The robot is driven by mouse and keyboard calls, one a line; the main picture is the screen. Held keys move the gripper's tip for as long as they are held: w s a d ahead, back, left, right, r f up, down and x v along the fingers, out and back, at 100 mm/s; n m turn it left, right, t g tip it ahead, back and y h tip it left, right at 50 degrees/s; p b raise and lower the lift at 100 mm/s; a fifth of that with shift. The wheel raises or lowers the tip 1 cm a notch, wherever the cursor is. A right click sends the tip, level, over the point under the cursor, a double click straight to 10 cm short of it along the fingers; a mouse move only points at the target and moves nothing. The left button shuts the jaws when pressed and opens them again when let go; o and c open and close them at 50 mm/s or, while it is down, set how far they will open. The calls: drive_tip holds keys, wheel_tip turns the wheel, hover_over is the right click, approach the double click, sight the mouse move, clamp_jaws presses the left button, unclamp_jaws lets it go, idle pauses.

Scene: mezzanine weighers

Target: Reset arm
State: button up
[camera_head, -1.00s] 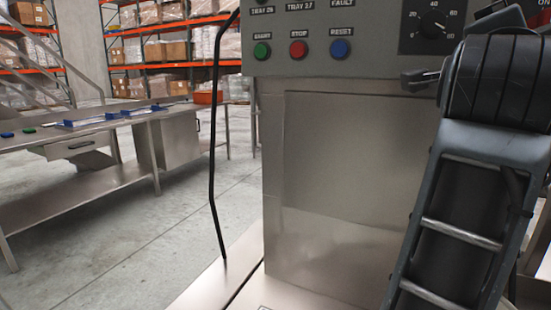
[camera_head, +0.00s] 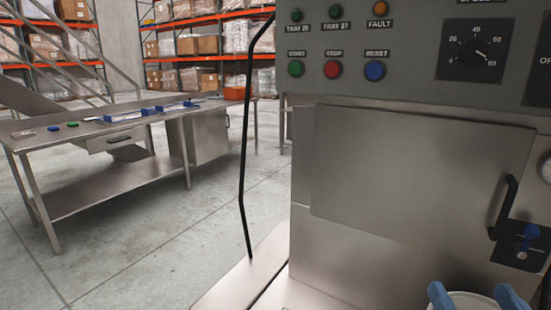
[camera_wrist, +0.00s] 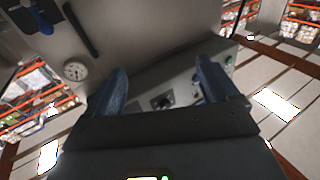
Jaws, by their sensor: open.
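My gripper (camera_head: 475,296) shows at the bottom right corner of the head view, with two blue fingers apart. In the wrist view, my gripper (camera_wrist: 162,78) also has its blue fingers spread, with nothing held between them. A steel machine (camera_head: 380,180) stands behind it, with a grey control panel (camera_head: 400,75) on top. The panel carries green, red and blue buttons, lamps and a dial (camera_head: 474,51). The rest of my arm is mostly outside the head view.
A black door handle (camera_head: 504,207) and a blue-handled valve (camera_head: 528,236) are on the machine's right side. A thin black rod (camera_head: 243,150) rises at its left. A steel bench (camera_head: 100,135) with blue items stands at left. Grey floor between them is clear. Racks with boxes stand behind.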

drive_tip(key=s+a+f+n+g+y+p, duration=0.1)
drive_tip(key=s+a+f+g+p, duration=0.1)
drive_tip(key=s, duration=1.2)
drive_tip(key=s+a+f+n+g+y+p, duration=0.1)
drive_tip(key=s+a+f+g+p, duration=0.1)
drive_tip(key=s, duration=1.2)
wheel_tip(320, 180, down, 2)
drive_tip(key=shift+s+a+f+y, duration=0.15)
drive_tip(key=shift+s+a+y, duration=0.2)
drive_tip(key=shift+a, duration=0.1)
drive_tip(key=shift+c, duration=0.3)
